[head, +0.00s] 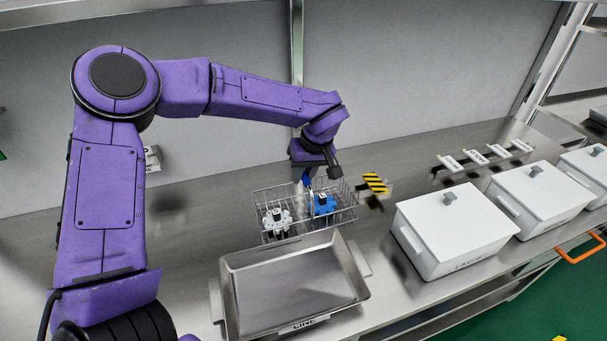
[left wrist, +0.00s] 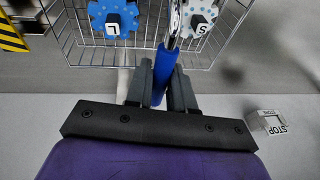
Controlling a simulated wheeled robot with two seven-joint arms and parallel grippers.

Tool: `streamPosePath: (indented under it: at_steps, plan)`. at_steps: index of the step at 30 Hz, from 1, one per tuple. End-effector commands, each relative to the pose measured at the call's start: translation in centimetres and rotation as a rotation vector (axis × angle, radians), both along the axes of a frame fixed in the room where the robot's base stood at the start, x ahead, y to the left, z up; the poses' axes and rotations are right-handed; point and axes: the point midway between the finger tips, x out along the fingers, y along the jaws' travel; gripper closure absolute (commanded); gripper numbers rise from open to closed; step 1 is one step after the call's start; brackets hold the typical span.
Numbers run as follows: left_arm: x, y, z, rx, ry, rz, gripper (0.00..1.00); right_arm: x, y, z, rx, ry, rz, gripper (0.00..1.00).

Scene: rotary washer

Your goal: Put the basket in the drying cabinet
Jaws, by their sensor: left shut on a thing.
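The wire basket (head: 347,210) is just behind the steel tray, near the middle of the head view. It holds a white toothed part (head: 276,220) and a blue toothed part (head: 324,203). In the left wrist view the parts are marked S (left wrist: 199,18) and L (left wrist: 112,22). My left gripper (head: 308,177) is above the basket, shut on its blue handle (left wrist: 165,72). I cannot tell for sure whether the basket clears the counter. My right gripper is not in view. I cannot make out a drying cabinet.
An open steel tray (head: 290,285) stands in front of the basket. White lidded boxes (head: 455,232) line the right, with small labelled blocks (head: 475,155) behind. A yellow-black striped marker (head: 375,182) is right of the basket. A STOP block (left wrist: 268,124) stands at the back left.

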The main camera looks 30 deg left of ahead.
Motion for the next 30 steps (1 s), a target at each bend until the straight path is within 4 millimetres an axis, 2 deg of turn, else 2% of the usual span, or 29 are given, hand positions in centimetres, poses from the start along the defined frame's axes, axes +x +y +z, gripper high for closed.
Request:
streamPosePath:
  at_steps: [2,7,8,9,10,20,23,30]
  plan:
    - [0.0,0.0,-0.7,-0.001,0.0,-0.001,1.0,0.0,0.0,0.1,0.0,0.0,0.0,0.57]
    - [0.0,0.0,-0.8,-0.001,-0.002,0.0,1.0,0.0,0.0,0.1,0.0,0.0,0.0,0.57]
    - [0.0,0.0,-0.9,-0.001,-0.001,0.001,0.68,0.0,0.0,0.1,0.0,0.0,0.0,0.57]
    - [0.0,0.0,-0.9,-0.001,-0.001,0.001,0.55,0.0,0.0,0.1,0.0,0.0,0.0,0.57]
    - [0.0,0.0,-0.9,-0.001,-0.001,0.001,0.52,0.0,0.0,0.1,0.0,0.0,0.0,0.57]
    - [0.0,-0.1,-0.4,0.0,-0.003,-0.001,0.52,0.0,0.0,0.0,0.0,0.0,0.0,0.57]
    - [0.0,-0.6,1.2,0.0,-0.006,-0.001,0.52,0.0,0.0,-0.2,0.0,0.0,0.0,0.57]
    - [-0.2,-2.3,7.1,0.0,-0.006,0.0,0.52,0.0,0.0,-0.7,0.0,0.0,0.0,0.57]
